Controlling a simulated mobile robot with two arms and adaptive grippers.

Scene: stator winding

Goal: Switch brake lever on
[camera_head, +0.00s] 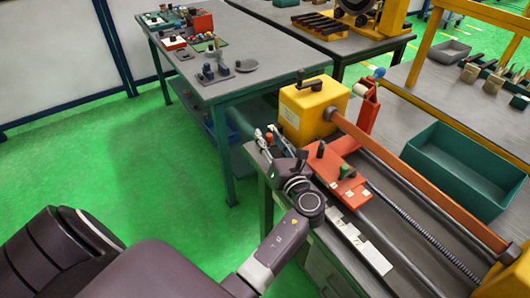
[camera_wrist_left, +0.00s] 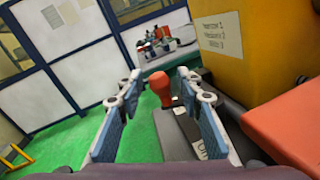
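The brake lever appears to be the one with a red-orange knob (camera_wrist_left: 161,88) in the left wrist view, standing upright beside the yellow machine housing (camera_wrist_left: 245,45). My left gripper (camera_wrist_left: 158,78) is open, with its blue-padded fingers on either side of the knob in that view. A gap shows between the knob and each finger. I cannot tell how far the knob lies from the fingertips in depth. In the head view my left gripper (camera_head: 264,134) is at the near left corner of the winding machine, beside the yellow housing (camera_head: 313,108). My right gripper is not in view.
An orange carriage (camera_head: 337,176) and a long orange bar (camera_head: 420,180) lie right of my gripper. A green bin (camera_head: 465,170) stands on the bench behind. Another table (camera_head: 238,85) holds small parts at the back left. The green floor (camera_head: 110,160) at left is clear.

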